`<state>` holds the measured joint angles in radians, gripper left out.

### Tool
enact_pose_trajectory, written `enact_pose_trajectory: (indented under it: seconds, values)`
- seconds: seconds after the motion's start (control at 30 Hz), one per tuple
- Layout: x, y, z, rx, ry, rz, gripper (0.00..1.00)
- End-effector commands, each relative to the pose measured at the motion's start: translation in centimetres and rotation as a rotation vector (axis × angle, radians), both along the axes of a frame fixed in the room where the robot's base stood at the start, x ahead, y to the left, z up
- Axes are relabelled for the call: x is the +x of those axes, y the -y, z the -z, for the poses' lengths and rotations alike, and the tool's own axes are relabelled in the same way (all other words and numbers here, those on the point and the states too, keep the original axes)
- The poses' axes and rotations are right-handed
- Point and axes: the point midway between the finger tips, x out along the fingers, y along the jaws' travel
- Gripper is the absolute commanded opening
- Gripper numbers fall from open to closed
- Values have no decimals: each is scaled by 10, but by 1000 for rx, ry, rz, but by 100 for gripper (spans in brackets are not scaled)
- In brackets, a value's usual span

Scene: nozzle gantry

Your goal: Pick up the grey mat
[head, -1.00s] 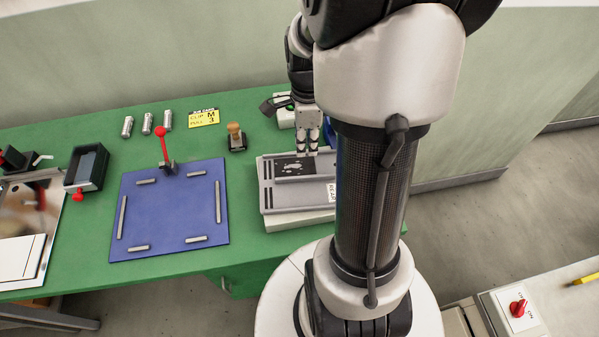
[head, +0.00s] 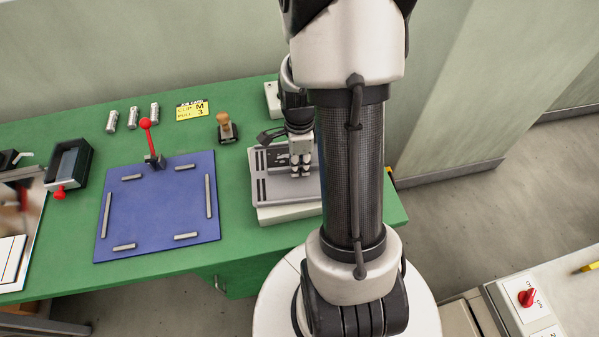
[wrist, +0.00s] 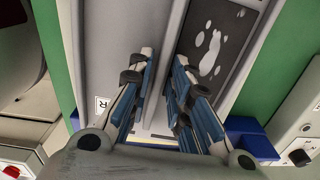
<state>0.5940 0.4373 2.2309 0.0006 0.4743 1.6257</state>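A flat grey piece (head: 285,190), which looks like the grey mat, lies on a white box at the right end of the green table. It has dark slots at its left and a dark panel at its far side. In the wrist view the grey surface (wrist: 112,50) fills the middle, with the dark panel (wrist: 207,52) and its white blotches to the right. My gripper (head: 301,172) is over the grey piece, fingers pointing down. Whether the fingertips touch the surface cannot be told.
The white box (head: 290,215) stands near the table's front edge. A blue board (head: 155,215) with grey bars, a red-knobbed lever (head: 147,130), a wooden-handled stamp (head: 226,128) and a yellow sign (head: 192,110) lie to the left. A blue block (wrist: 250,140) shows in the wrist view.

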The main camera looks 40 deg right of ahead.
Motion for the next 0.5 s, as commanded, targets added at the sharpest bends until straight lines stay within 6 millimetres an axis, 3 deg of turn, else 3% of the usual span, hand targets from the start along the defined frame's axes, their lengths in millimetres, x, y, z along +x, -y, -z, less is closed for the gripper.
enact_pose_trajectory:
  seconds: [0.2,0.5]
  values:
    - [0,0,1,-1,2,0,18]
    - [0,0,0,-1,1,0,0]
